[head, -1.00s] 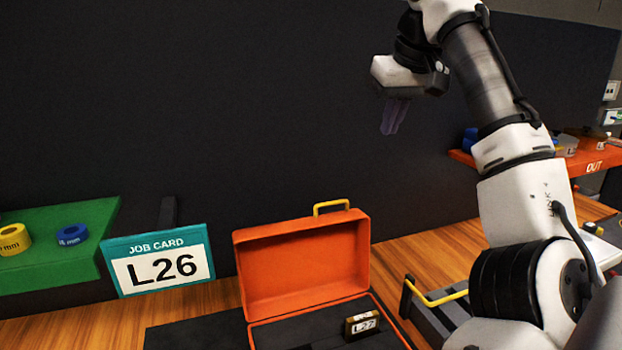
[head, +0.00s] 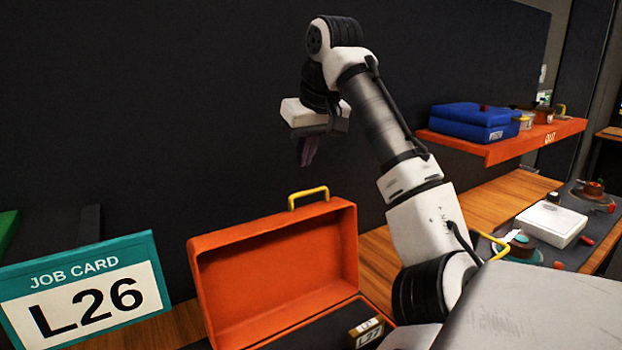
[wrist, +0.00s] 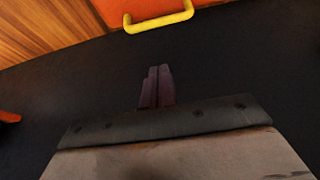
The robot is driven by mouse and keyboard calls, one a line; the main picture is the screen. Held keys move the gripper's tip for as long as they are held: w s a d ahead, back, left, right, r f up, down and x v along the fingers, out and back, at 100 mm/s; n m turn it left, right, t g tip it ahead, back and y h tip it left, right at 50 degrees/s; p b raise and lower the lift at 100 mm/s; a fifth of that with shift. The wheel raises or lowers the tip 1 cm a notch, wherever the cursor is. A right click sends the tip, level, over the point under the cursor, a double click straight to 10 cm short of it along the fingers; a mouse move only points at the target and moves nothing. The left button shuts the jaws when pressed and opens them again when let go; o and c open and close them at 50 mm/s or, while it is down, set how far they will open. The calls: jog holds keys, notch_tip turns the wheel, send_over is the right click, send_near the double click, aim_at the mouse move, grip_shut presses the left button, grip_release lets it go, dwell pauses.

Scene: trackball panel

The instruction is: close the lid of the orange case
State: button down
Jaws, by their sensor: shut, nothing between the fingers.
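The orange case (head: 276,273) stands on the bench with its lid raised, the open side facing me. A yellow handle (head: 308,197) is on the lid's top edge. It also shows at the top of the wrist view (wrist: 160,18).
A teal job card reading L26 (head: 85,290) stands left of the case. A dark wall (head: 130,100) is behind. An orange OUT shelf (head: 510,143) holds a blue box (head: 473,121) at right. A white box (head: 551,223) and small parts lie on the bench below.

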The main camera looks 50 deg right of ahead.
jog(key=shift+s+a+f+p, duration=0.2)
jog(key=shift+s+f, duration=0.15)
jog(key=shift+f, duration=0.35)
jog(key=shift+s+a+f+p, duration=0.15)
jog(key=shift+s+f, duration=0.2)
jog(key=shift+f, duration=0.35)
jog(key=shift+s+a+f+p, duration=0.1)
jog(key=shift+s+f+p, duration=0.2)
jog(key=shift+f, duration=0.4)
